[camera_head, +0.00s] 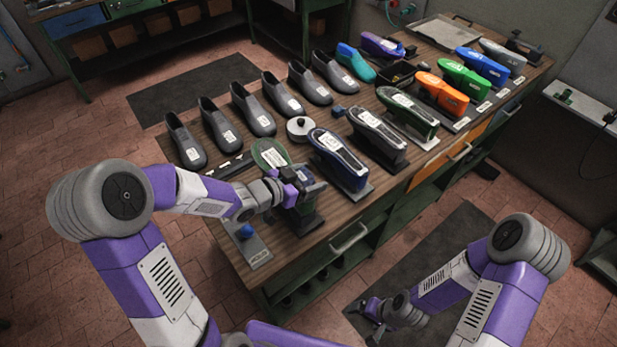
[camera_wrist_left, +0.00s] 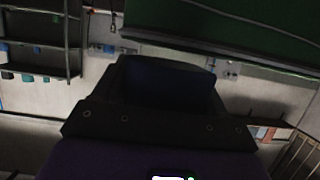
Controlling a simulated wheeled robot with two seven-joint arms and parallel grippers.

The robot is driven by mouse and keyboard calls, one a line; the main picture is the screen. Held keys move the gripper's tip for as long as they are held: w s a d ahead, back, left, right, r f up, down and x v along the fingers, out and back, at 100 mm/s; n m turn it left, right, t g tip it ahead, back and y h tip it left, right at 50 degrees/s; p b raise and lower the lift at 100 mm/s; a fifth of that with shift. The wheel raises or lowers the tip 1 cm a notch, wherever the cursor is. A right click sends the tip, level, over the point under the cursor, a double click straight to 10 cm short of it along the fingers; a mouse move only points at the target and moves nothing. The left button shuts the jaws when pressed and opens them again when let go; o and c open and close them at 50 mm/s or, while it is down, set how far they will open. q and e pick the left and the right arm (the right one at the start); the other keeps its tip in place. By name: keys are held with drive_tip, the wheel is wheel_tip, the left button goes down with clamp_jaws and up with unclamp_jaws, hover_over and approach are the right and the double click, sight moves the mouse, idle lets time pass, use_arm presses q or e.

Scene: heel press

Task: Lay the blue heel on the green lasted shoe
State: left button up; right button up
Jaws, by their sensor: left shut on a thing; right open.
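A lasted shoe with a green rim (camera_head: 269,153) lies sole up on a stand at the near left end of the bench. A pale label shows on its sole. My left gripper (camera_head: 303,188) is over its heel end and hides much of it. That gripper is shut on a dark blue block, the blue heel, which shows dimly in the left wrist view (camera_wrist_left: 168,82). I cannot tell whether the heel touches the shoe. My right gripper (camera_head: 370,310) is open and empty, low over the floor mat in front of the bench.
A navy lasted shoe (camera_head: 340,158) stands just right of my left gripper; a grey one (camera_head: 378,130) and another green-sided one (camera_head: 420,121) follow. A round tin (camera_head: 300,129) and several dark shoes line the back.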

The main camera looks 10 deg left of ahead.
use_arm(q)
drive_tip(key=shift+f+b, duration=0.55)
drive_tip(key=shift+f, duration=0.1)
drive_tip(key=o, duration=1.2)
drive_tip(key=shift+c, duration=0.2)
drive_tip(key=p+v, duration=0.1)
drive_tip(key=v, duration=0.6)
drive_tip(key=shift+s+a+r+p, duration=0.15)
drive_tip(key=shift+s+a+p, duration=0.05)
drive_tip(key=shift+p, duration=0.15)
